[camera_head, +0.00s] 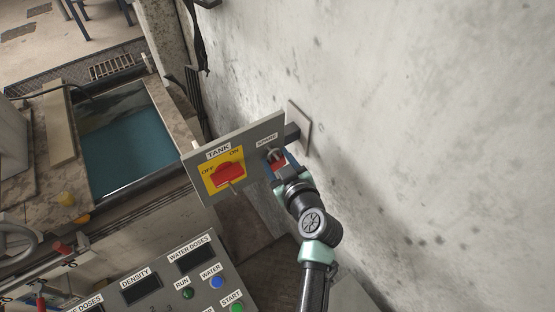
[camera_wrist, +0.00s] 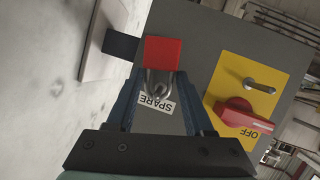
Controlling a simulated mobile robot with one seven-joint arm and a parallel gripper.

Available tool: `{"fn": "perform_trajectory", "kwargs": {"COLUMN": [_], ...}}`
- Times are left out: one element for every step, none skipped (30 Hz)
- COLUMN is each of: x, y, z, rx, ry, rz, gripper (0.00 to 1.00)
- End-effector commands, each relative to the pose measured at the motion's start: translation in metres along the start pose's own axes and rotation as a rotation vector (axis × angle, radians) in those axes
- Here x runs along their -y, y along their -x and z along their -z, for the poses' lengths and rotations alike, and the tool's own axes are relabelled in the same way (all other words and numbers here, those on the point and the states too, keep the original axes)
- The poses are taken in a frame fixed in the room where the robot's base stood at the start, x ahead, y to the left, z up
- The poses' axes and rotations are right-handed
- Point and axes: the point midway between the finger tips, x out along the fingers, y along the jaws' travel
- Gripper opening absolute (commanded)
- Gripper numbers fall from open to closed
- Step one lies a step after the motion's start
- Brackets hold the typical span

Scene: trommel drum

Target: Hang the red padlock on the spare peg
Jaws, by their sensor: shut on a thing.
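The red padlock (camera_wrist: 162,52) is between the blue fingers of my gripper (camera_wrist: 161,76), which is shut on it. Its grey metal shackle points toward the SPARE label (camera_wrist: 157,104), which appears upside down in the wrist view. The spare peg is hard to separate from the shackle; I cannot tell whether the shackle is around it. In the head view, my gripper (camera_head: 279,167) is at the right end of the grey panel (camera_head: 243,146), just below the SPARE label. A bit of the padlock's red (camera_head: 278,161) shows there, mostly hidden by the gripper.
The red TANK switch (camera_head: 227,174) on its yellow plate is left of my gripper, with a metal peg (camera_wrist: 259,85) beside it. A concrete wall (camera_head: 420,120) stands close on the right. A control console (camera_head: 165,285) is below, and a water tank (camera_head: 125,140) at left.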

Motion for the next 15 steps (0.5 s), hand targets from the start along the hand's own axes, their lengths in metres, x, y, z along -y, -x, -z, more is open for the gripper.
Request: {"fn": "perform_trajectory", "kwargs": {"x": [-0.0005,-0.0005,-0.0005,-0.0005,-0.0005,-0.0005,-0.0005,-0.0005,-0.0005,-0.0005,-0.0005,-0.0005,-0.0005,-0.0005,-0.0004], "y": [0.0001,0.0001,0.0001,0.0001,0.0001,0.0001,0.0001,0.0001,0.0001,0.0001,0.0001,0.0001,0.0001,0.0001,0.0001], "z": [0.0010,0.0009,0.0009,0.0009,0.0009,0.0009,0.0009,0.0009,0.0008,0.0008,0.0008,0.0008,0.0007,0.0007,0.0006], "rx": [-0.002,-0.002,-0.002,-0.002,-0.002,-0.002,-0.002,-0.002,-0.002,-0.002,-0.002,-0.002,-0.002,-0.002,-0.001], "ry": [0.000,0.000,0.000,0.000,0.000,0.000,0.000,0.000,0.000,0.000,0.000,0.000,0.000,0.000,0.000], "rz": [-0.001,-0.001,-0.001,-0.001,-0.001,-0.001,-0.001,-0.001,-0.001,-0.001,-0.001,-0.001,-0.001,-0.001,-0.001], "gripper": [0.00,0.00,0.00,0.00,0.00,0.00,0.00,0.00,0.00,0.00,0.56,0.63,0.69,0.74,0.81]}}
